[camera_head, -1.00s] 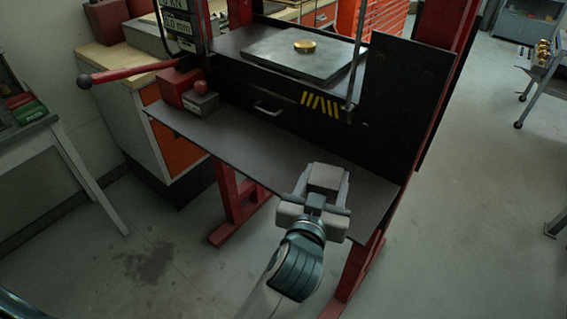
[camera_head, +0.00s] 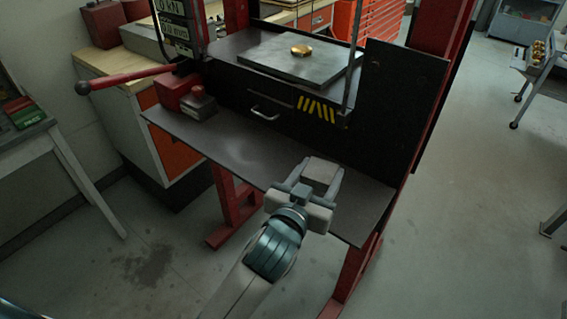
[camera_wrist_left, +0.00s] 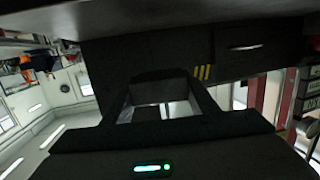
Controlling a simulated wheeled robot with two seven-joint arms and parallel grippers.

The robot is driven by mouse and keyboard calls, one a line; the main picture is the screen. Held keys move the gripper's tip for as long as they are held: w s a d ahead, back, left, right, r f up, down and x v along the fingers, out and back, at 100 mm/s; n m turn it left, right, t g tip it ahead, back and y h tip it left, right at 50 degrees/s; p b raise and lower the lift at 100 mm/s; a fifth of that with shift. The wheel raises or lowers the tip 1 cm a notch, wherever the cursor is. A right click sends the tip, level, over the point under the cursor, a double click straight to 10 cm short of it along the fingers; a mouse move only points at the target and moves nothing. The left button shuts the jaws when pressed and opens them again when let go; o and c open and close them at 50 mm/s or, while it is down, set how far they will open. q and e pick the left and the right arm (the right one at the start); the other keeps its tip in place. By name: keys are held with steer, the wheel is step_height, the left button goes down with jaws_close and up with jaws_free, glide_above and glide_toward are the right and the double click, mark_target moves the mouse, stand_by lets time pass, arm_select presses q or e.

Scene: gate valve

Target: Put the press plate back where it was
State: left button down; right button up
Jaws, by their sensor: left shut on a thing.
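My left gripper (camera_head: 322,165) is shut on a grey, squarish block, which I take to be the press plate (camera_head: 320,175). In the head view the gripper and plate overlap the right part of the press's dark front shelf. I cannot tell whether the plate is above the shelf or touching it. In the left wrist view a dark block (camera_wrist_left: 160,86) shows between the two fingers, in front of the press front. The press bed holds a thick grey slab (camera_head: 285,68) with a brass piece (camera_head: 301,50) on it. My right gripper is not in view.
The dark shelf (camera_head: 225,150) is clear in its middle. A red box (camera_head: 180,90) and a smaller grey-topped one (camera_head: 198,107) stand at its left end, below a red lever (camera_head: 130,77). A tall black panel (camera_head: 385,110) stands at the right. A drawer handle (camera_head: 264,114) juts out.

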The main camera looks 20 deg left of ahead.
mark_target(312, 161)
arm_select(q)
steer(key=shift+w+a+r+m+h+p, duration=0.3)
steer(key=shift+w+a+r+m+h, duration=0.1)
steer(key=shift+r+h, duration=0.2)
steer(key=shift+w+a+r+m+h+p, duration=0.25)
steer(key=shift+w+a+r+m+h, duration=0.1)
steer(key=shift+r+h, duration=0.25)
steer(key=shift+w+a+r+m+h, duration=0.15)
steer(key=shift+a+r+m+h, duration=0.1)
steer(key=shift+r+h, duration=0.2)
steer(key=shift+w+a+r+g, duration=0.1)
steer(key=shift+r+g, duration=0.1)
steer(key=shift+g, duration=0.1)
steer(key=shift+p, duration=0.3)
steer(key=shift+w+a+f, duration=0.3)
steer(key=shift+a+f, duration=0.05)
steer(key=shift+a, duration=0.05)
steer(key=w+a+f+p, duration=0.1)
steer(key=w+a+f, duration=0.2)
steer(key=w+a, duration=0.1)
steer(key=a, duration=0.1)
steer(key=w+a+f+p, duration=0.1)
steer(key=w+a+f, duration=0.1)
steer(key=shift+a+f+p, duration=0.25)
steer(key=shift+f+p, duration=0.05)
steer(key=shift+p, duration=0.05)
steer(key=shift+w+a+f, duration=0.35)
steer(key=shift+a, duration=0.05)
